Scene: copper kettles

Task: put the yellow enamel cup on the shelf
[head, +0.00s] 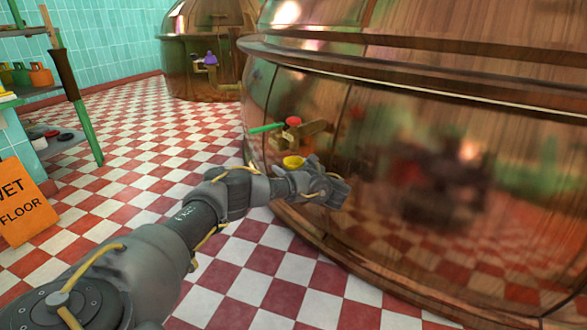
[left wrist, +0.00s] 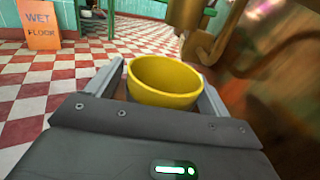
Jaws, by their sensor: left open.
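The yellow enamel cup (head: 293,161) is beside the large copper kettle, just below its brass tap. In the left wrist view the cup (left wrist: 165,90) sits upright between the two fingers of my left gripper (left wrist: 162,75). The fingers are apart, one on each side of it. What the cup rests on is hidden. In the head view my left gripper (head: 312,175) is close against the kettle, its fingers mostly hidden. The shelf (head: 40,92) is at the left edge, with green posts and cans on it. My right gripper is out of view.
The large copper kettle (head: 430,150) fills the right side, with a brass tap (head: 310,130) with a red knob and green handle. A smaller kettle (head: 195,75) stands behind. An orange wet-floor sign (head: 22,205) stands at left. The checkered floor (head: 150,130) between is clear.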

